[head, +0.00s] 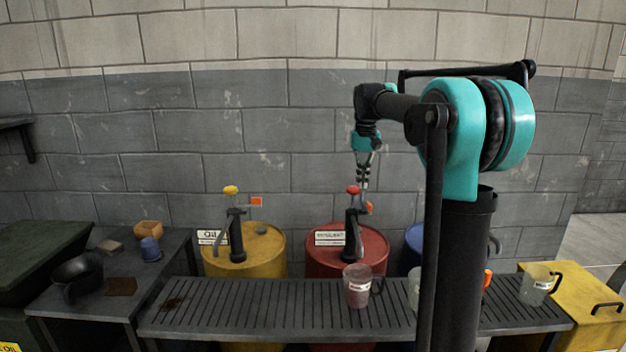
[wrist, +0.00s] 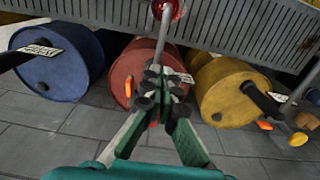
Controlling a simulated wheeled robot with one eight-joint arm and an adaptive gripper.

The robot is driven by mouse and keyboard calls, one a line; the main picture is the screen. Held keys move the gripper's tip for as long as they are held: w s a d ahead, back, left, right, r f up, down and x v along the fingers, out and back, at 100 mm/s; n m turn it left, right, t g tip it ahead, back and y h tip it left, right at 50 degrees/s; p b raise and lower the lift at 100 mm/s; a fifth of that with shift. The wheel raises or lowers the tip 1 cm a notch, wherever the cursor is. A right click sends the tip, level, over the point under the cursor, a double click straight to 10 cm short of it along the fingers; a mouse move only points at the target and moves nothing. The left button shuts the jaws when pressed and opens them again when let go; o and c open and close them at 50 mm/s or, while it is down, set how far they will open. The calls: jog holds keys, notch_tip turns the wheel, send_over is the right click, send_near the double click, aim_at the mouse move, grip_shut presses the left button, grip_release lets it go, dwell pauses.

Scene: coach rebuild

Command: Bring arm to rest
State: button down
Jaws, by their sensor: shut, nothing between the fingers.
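My gripper (head: 363,186) is in the air in front of the block wall, close to the red pump knob (head: 353,190) over the red drum (head: 374,252). In the wrist view my gripper (wrist: 160,78) is shut and empty, with the red drum (wrist: 128,62) behind the fingers. I cannot tell whether the fingers touch the pump.
A yellow drum (head: 262,245) with a pump stands left, a blue drum (head: 412,240) right, partly behind my arm. Another jug (head: 534,286) stands at right. A side table (head: 165,272) holds small items.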

jog(key=s+d+f+t, duration=0.2)
jog(key=s+f, duration=1.2)
jog(key=s, duration=0.1)
jog(key=s+d+f+t, duration=0.1)
jog(key=s+f+t, duration=0.1)
jog(key=s+f, duration=1.3)
jog(key=shift+s+d, duration=0.35)
jog(key=shift+s, duration=0.3)
